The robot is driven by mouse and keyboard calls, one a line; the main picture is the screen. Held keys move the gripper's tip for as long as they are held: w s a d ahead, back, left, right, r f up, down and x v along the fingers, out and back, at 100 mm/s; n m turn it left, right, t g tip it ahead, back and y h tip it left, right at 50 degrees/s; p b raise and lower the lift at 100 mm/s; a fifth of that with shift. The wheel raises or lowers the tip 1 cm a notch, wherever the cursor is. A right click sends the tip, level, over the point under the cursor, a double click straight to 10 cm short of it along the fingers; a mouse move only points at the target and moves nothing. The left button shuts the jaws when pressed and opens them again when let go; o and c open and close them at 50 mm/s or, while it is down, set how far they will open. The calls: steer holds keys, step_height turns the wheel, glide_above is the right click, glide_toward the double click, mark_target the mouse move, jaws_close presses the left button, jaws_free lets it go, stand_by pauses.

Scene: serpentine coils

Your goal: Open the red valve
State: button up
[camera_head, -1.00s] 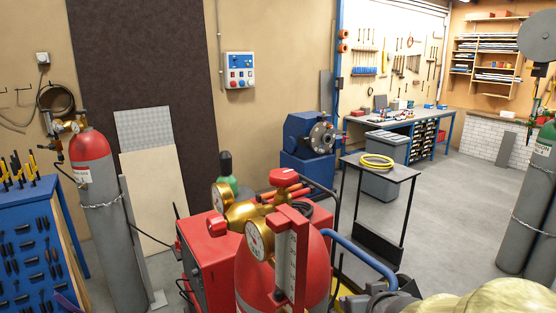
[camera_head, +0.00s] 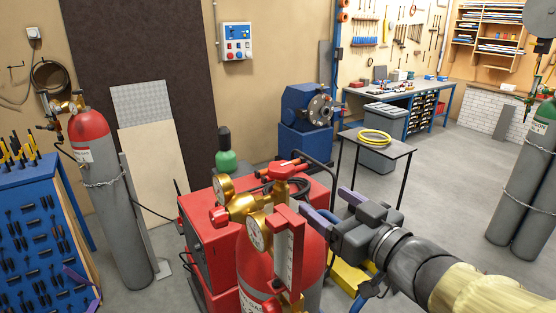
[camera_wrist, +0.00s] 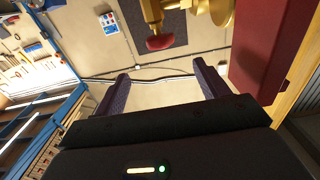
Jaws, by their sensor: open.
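A red gas cylinder (camera_head: 257,247) stands close in front, with a brass regulator (camera_head: 243,205) and gauges at its top. A red valve knob (camera_head: 290,171) sits above the brass body, and a smaller red knob (camera_head: 218,216) is at the left. My gripper (camera_head: 332,204) is open and empty, to the right of the regulator and apart from it, its purple fingers pointing left. In the wrist view, a red knob (camera_wrist: 160,42) on a brass fitting lies beyond my open fingertips (camera_wrist: 160,73); I cannot tell which knob it is.
A red upright flowmeter (camera_head: 289,245) stands in front of the cylinder. A red cabinet (camera_head: 203,250) is behind it. A small table with a yellow hose (camera_head: 375,137) is behind my arm.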

mark_target(276, 162)
steer(key=b+x, duration=0.8)
steer(key=x, duration=0.9)
steer(key=shift+w+a, duration=0.15)
steer(key=shift+w, duration=0.05)
stand_by(0.5)
steer(key=c, duration=1)
